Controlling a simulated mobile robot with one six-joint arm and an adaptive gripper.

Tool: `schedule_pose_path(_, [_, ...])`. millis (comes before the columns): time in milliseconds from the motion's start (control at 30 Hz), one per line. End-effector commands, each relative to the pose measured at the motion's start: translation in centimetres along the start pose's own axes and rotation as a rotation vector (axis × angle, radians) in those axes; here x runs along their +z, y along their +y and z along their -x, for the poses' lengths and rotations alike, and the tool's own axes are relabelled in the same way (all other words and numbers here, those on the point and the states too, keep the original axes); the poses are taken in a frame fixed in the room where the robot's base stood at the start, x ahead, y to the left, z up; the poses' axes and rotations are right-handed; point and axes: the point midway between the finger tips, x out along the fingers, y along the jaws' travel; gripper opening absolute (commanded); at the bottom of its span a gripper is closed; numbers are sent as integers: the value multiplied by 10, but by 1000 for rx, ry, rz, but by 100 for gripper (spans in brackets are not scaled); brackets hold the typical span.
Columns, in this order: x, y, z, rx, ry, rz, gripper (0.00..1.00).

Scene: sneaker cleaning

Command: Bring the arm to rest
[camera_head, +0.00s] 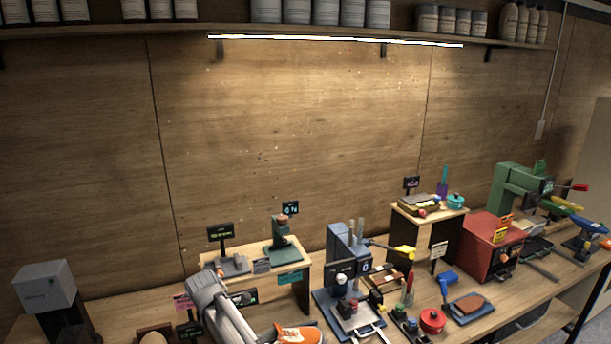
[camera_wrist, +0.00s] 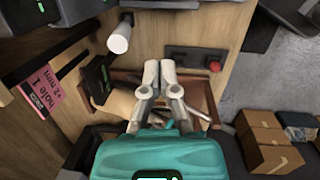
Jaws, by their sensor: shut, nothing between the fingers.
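My gripper (camera_wrist: 159,70) is shut in the wrist view, its two pale fingertips close together with nothing between them. Below the fingers, a brown open tray or box (camera_wrist: 205,105) shows partly, with pale items beside the fingers that I cannot make out. In the head view, my pale arm (camera_head: 222,312) rises from the bottom edge in front of the low wooden stand. My fingertips cannot be made out there. An orange and white sneaker (camera_head: 298,335) is right of the arm, cut off by the bottom edge.
The bench holds a blue press (camera_head: 348,268), a red box (camera_head: 490,243), a green machine (camera_head: 515,190) and a grey box (camera_head: 45,286). In the wrist view, a white knob (camera_wrist: 119,39), a pink label (camera_wrist: 43,98) and a red button (camera_wrist: 214,66) are near; cardboard boxes (camera_wrist: 268,137) stand on the floor.

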Motion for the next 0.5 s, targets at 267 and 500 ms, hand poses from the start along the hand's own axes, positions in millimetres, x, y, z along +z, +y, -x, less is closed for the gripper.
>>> schedule_pose_path(267, [96,-48,-23,-42,12,-430,0])
schedule_pose_path(500, [165,-94,-39,-78,18,-798,0])
